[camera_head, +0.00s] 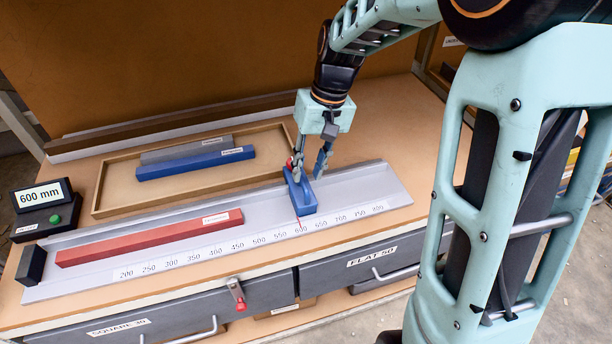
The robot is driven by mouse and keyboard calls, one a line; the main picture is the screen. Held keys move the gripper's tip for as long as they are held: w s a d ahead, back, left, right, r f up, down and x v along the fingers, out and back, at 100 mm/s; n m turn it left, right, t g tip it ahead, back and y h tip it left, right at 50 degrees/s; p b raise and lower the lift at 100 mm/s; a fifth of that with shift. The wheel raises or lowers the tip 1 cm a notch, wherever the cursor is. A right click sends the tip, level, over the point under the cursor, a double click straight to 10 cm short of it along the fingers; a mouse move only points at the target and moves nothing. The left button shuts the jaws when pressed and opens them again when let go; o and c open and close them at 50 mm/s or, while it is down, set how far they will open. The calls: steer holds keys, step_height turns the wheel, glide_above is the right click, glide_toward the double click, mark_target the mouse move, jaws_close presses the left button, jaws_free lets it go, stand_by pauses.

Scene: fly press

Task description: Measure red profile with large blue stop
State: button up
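The red profile (150,238) lies lengthwise in the grey measuring channel (365,190), left of the stop. Its right end is near the 450 mark. The large blue stop (303,196) stands across the channel, its near end by a red line at the 600 mark. A clear gap separates it from the profile. A small red part shows at the stop's far end. My gripper (307,172) points down at the far end of the stop, fingers spread apart. The left finger is close against the stop; whether it touches is unclear. The right finger appears clear of it.
A display box (42,195) reads 600 mm and has a green button (55,219). A dark end block (32,264) stands at the channel's left end. A wooden tray (112,205) behind holds a blue profile (195,163) and a grey profile (185,149). Drawers run below.

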mark_target(299, 185)
steer(key=shift+a+f, duration=0.15)
steer(key=shift+f, duration=0.55)
steer(key=shift+a+f, duration=0.15)
steer(key=shift+f, duration=0.55)
steer(key=shift+c, duration=0.4)
jaws_close()
